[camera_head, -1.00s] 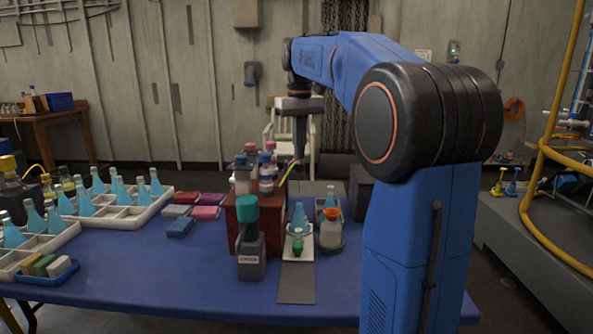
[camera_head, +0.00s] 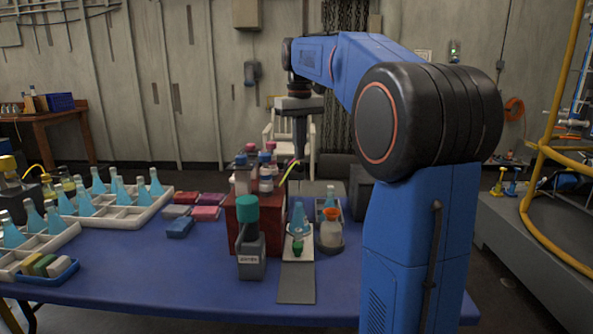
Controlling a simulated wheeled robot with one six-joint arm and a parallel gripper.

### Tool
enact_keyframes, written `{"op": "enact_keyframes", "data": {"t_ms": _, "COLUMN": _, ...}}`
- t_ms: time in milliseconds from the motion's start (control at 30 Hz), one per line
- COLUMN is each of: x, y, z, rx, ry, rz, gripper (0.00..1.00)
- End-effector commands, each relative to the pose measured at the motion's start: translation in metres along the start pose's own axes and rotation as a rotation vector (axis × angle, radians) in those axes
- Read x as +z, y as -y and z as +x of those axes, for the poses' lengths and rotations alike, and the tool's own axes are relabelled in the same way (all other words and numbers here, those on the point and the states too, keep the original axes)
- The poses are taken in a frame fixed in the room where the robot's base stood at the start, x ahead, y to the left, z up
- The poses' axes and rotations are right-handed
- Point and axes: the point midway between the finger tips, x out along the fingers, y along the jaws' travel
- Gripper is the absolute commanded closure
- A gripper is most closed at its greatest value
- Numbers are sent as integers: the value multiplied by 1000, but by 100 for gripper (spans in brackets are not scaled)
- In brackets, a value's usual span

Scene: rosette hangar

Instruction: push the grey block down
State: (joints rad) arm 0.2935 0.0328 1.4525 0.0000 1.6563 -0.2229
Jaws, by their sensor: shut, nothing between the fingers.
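My gripper (camera_head: 299,157) points straight down over the back of the blue table, behind the red box. Its fingers are shut and seem to hold nothing. A grey block-like shape (camera_head: 322,187) shows behind the bottles, below and a little right of the fingertips; its lower part is hidden. I cannot tell whether the fingertips touch it. A small grey block (camera_head: 176,211) also lies flat among coloured blocks at the left, well away from my gripper. I cannot tell which is the task's grey block.
The red box (camera_head: 244,223) with several bottles on it stands before my gripper. A teal-capped grey bottle (camera_head: 250,262), a flask with an orange top (camera_head: 331,236) and a dark box (camera_head: 361,197) stand nearby. White crates of blue bottles (camera_head: 125,214) fill the left.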

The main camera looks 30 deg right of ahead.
Motion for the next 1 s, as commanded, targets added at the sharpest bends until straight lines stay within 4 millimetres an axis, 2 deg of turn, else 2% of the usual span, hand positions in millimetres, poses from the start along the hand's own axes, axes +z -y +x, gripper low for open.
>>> {"op": "enact_keyframes", "data": {"t_ms": 533, "x": 0, "y": 0, "z": 1, "rx": 0, "ry": 0, "rz": 0, "gripper": 100}}
{"op": "enact_keyframes", "data": {"t_ms": 1000, "x": 0, "y": 0, "z": 19, "rx": 0, "ry": 1, "rz": 0, "gripper": 100}}
